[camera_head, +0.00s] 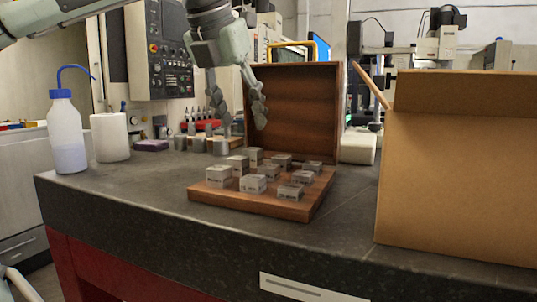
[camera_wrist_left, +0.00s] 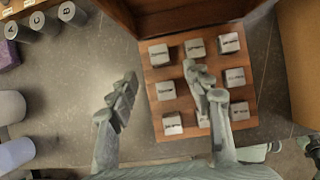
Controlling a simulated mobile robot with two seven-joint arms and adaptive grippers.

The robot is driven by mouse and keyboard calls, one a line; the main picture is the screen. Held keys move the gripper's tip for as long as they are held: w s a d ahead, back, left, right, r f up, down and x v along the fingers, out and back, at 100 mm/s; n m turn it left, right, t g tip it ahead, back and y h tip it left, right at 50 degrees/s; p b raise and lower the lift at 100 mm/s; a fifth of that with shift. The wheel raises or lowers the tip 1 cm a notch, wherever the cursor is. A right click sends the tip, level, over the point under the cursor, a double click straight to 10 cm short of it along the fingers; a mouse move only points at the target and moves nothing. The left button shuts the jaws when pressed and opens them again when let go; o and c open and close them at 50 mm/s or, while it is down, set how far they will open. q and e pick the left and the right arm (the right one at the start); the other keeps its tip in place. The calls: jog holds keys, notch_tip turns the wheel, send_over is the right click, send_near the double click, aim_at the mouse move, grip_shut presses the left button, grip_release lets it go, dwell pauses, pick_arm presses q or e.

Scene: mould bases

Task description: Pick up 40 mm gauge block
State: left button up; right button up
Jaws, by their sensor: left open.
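Several grey metal gauge blocks (camera_head: 219,176) stand in rows on the base of an open wooden case (camera_head: 262,204). Their printed labels are too small to read, so I cannot tell which is the 40 mm one. They also show in the left wrist view, for example the block at the left of the middle row (camera_wrist_left: 165,91). My left gripper (camera_head: 242,121) is open and empty, pointing down above the rear left of the case base. In the left wrist view one finger overlaps the middle of the blocks and hides part of them; the other is left of the case.
The case's raised lid (camera_head: 292,110) stands behind the blocks. A large cardboard box (camera_head: 460,185) is at the right. Metal cylinders (camera_head: 221,147), a white roll (camera_head: 110,138) and a wash bottle (camera_head: 66,135) stand left. The bench front left is clear.

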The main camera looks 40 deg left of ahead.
aim_at(252, 149)
pick_arm(q)
jog(key=x, duration=0.7)
jog(key=shift+w+a+f, duration=0.15)
jog(key=shift+w+f, duration=0.1)
jog(key=shift+f, duration=0.05)
jog(key=shift+r, duration=0.1)
grip_shut()
